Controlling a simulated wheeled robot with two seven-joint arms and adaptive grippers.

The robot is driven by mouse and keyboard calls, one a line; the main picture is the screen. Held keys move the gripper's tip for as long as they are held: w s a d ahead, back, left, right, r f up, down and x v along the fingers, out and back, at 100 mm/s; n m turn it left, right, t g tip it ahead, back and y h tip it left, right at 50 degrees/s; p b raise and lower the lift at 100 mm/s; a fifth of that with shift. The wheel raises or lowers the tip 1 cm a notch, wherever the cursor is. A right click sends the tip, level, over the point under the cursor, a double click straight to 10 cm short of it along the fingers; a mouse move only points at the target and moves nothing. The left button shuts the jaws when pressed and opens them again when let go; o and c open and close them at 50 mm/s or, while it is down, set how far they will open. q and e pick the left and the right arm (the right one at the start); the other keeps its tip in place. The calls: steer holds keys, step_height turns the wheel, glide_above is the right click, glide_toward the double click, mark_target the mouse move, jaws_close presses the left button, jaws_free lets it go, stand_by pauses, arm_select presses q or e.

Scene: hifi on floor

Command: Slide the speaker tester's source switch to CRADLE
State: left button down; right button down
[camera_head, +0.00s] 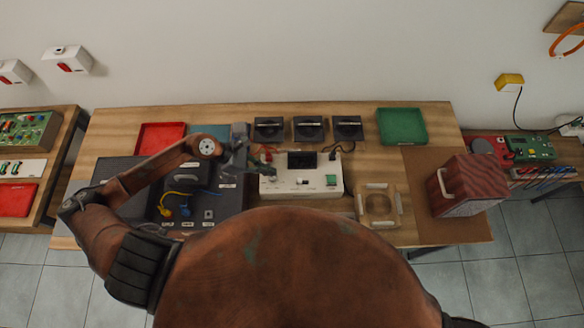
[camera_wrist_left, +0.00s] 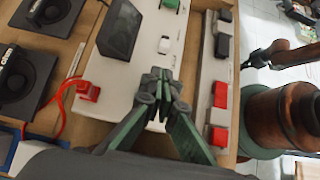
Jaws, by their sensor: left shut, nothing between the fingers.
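The speaker tester (camera_head: 300,184) is a white box on the wooden table, with a dark screen, a green switch and small controls on its top. In the left wrist view its white panel (camera_wrist_left: 140,60) shows the dark screen (camera_wrist_left: 121,28), a white knob or slider (camera_wrist_left: 164,45) and part of the green switch (camera_wrist_left: 171,4). My left gripper (camera_wrist_left: 162,78) is shut and empty, with its fingertips over the panel near the white control. I cannot tell whether they touch it. The fingers hide the panel below, and the labels are too small to read, so I cannot identify the source switch.
Several black speakers (camera_head: 308,129) stand behind. A clear-topped wooden cradle (camera_head: 378,226) and a red wooden box (camera_head: 468,186) stand to the right.

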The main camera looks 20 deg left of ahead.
mark_target(300, 181)
arm_select(q)
steer(key=shift+s, duration=0.2)
steer(key=shift+w+d+f, duration=0.25)
steer(key=shift+d+f, duration=0.05)
steer(key=shift+d, duration=0.15)
steer(key=p+x, duration=0.1)
steer(key=x, duration=0.8)
steer(key=shift+s+p, duration=0.1)
steer(key=shift+p, duration=0.25)
